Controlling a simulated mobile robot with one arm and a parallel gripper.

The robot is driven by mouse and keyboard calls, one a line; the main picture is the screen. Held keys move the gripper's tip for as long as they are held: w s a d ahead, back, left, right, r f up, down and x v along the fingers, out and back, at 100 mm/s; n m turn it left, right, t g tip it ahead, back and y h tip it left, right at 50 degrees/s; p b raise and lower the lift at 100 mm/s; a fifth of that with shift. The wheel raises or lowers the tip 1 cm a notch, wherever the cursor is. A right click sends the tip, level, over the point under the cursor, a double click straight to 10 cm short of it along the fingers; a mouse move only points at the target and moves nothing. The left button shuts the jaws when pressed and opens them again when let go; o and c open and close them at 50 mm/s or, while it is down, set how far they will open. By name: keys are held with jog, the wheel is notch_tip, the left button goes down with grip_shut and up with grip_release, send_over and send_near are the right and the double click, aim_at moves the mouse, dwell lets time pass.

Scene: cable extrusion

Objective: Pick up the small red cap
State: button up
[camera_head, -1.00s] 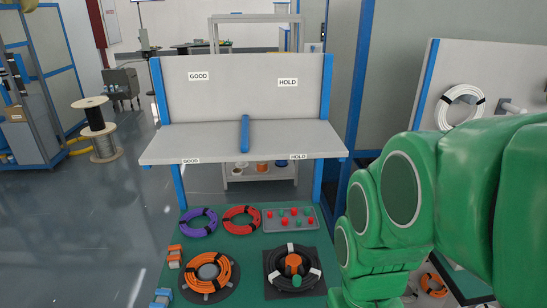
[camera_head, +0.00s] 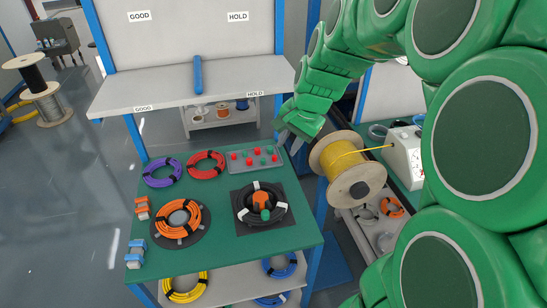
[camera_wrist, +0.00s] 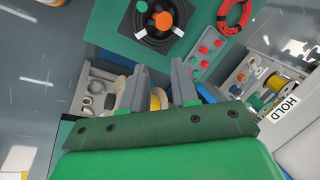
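Several small red caps (camera_head: 249,161) sit with green ones in a grey tray (camera_head: 236,170) at the back right of the green table. The caps also show in the wrist view (camera_wrist: 204,50), in the tray beyond the right finger. My gripper (camera_head: 284,133) is up at the right of the tray, apart from it, near the table's back right corner. In the wrist view my gripper (camera_wrist: 160,76) has its two grey fingers spread with nothing held between them.
A wooden spool of yellow cable (camera_head: 347,168) stands close to my gripper on the right. A black coil (camera_head: 276,200), an orange coil (camera_head: 177,224), a purple coil (camera_head: 162,172) and a red coil (camera_head: 206,165) lie on the table. A shelf (camera_head: 190,91) rises behind it.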

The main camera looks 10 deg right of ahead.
jog(key=w+d+f+m+t+h, duration=0.1)
jog(key=w+d+f+m+t, duration=0.15)
jog(key=w+d+m, duration=0.6)
jog(key=w+d+f+m+t, duration=0.2)
jog(key=w+d+f+m, duration=0.15)
jog(key=w+d, duration=0.95)
jog(key=w+a+f+m+g+y, duration=0.1)
jog(key=w+a+f+m, duration=0.1)
jog(key=a+f, duration=0.2)
jog(key=w+a+f+m+g+y, duration=0.1)
jog(key=w+a+f+m, duration=0.1)
jog(key=a+f, duration=0.3)
jog(key=w+a+f+m+g+y, duration=0.1)
jog(key=a+f, duration=0.4)
jog(key=f, duration=0.5)
jog(key=shift+w+m, duration=0.4)
jog(key=shift+w, duration=0.5)
jog(key=shift+x, duration=3.65)
